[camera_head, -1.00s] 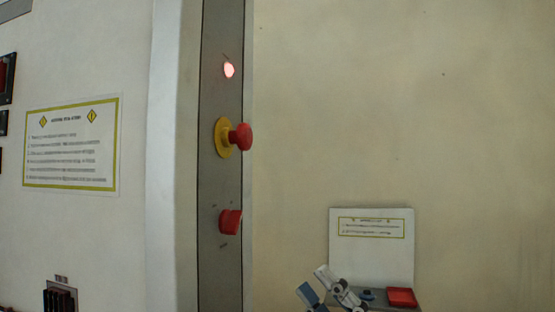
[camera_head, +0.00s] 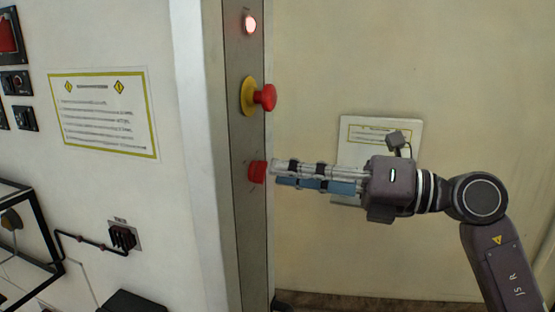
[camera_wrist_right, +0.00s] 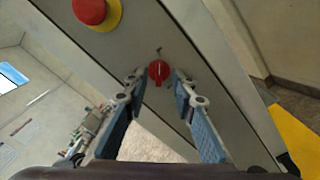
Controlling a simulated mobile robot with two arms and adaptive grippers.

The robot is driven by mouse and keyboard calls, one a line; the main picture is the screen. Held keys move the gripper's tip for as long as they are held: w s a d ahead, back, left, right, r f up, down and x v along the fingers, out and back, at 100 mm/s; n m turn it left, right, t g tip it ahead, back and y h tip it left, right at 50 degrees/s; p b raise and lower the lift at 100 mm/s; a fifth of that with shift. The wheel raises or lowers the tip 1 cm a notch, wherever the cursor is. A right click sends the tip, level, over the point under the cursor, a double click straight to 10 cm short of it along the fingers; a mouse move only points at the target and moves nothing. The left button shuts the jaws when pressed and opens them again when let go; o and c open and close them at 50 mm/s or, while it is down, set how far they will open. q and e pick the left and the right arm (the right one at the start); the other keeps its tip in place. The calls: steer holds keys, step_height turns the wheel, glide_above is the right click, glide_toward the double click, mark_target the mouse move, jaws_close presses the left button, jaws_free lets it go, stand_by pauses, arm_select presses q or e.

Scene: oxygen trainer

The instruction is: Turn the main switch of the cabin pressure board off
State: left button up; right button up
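The main switch is a red rotary knob (camera_head: 257,172) low on the narrow grey panel (camera_head: 248,225) of the cabin pressure board. It also shows in the right wrist view (camera_wrist_right: 159,72), with a pale mark on its face. My right gripper (camera_head: 274,176) reaches in from the right, level with the knob, fingertips close to it. In the right wrist view my right gripper (camera_wrist_right: 158,84) is open, its fingers to either side of the knob. I cannot tell whether they touch it. A lamp (camera_head: 250,25) at the panel's top glows. My left gripper is out of view.
A red mushroom button on a yellow collar (camera_head: 264,97) sticks out above the knob. A framed notice (camera_head: 103,114) is on the white wall at left. A small white notice board (camera_head: 378,132) stands behind my right gripper. A dark socket (camera_head: 122,237) is at lower left.

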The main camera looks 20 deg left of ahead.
mark_target(259, 172)
steer(key=shift+a+p, duration=0.35)
steer(key=shift+a, duration=0.9)
jaws_close()
